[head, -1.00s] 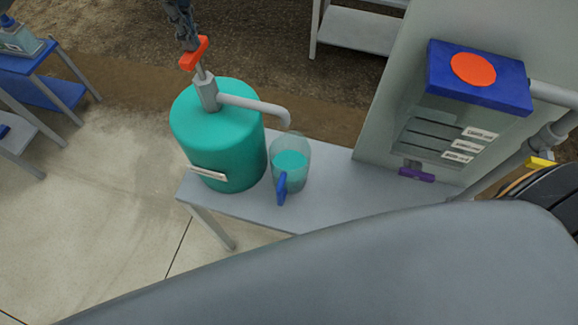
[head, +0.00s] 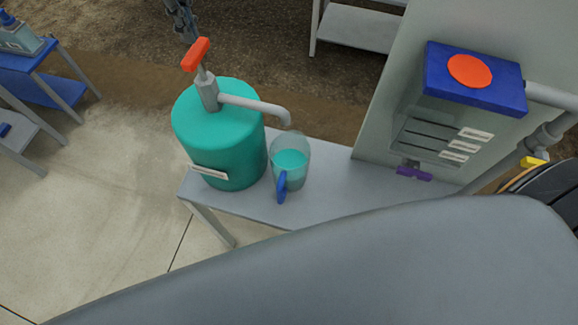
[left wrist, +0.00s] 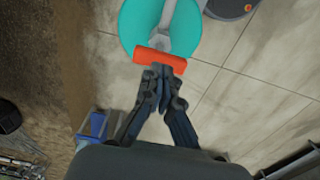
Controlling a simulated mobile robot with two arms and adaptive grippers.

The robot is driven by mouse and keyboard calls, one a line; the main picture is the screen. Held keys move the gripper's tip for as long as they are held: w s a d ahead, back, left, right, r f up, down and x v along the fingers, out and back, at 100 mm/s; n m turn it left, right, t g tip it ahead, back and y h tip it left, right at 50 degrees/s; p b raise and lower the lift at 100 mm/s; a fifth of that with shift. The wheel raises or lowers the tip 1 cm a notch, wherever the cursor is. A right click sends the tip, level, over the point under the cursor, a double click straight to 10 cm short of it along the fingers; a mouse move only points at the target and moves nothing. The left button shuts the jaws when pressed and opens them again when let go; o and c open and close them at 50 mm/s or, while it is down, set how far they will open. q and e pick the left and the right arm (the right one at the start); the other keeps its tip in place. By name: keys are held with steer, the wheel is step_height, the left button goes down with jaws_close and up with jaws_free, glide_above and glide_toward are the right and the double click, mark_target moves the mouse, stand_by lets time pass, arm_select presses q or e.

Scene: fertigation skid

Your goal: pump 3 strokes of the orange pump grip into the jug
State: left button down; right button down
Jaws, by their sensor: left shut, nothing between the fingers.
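The orange pump grip (head: 195,54) tops the pump on a teal drum (head: 222,140), raised on a short length of rod above the grey pump head (head: 207,93). The spout (head: 255,104) curves down over the jug (head: 291,163), a clear vessel with a blue handle and teal liquid inside. My left gripper (head: 189,36) is shut and empty, just behind and above the grip. In the left wrist view, its closed fingertips (left wrist: 161,72) are close to the orange grip (left wrist: 160,58); contact cannot be told. My right gripper is out of view.
Drum and jug stand on a grey bench (head: 338,190). A blue-topped table (head: 28,62) stands at far left. Open floor lies left of the bench.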

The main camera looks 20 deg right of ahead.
arm_select(q)
step_height(320, 180, up, 6)
steer(key=p, duration=0.3)
steer(key=shift+f, duration=0.2)
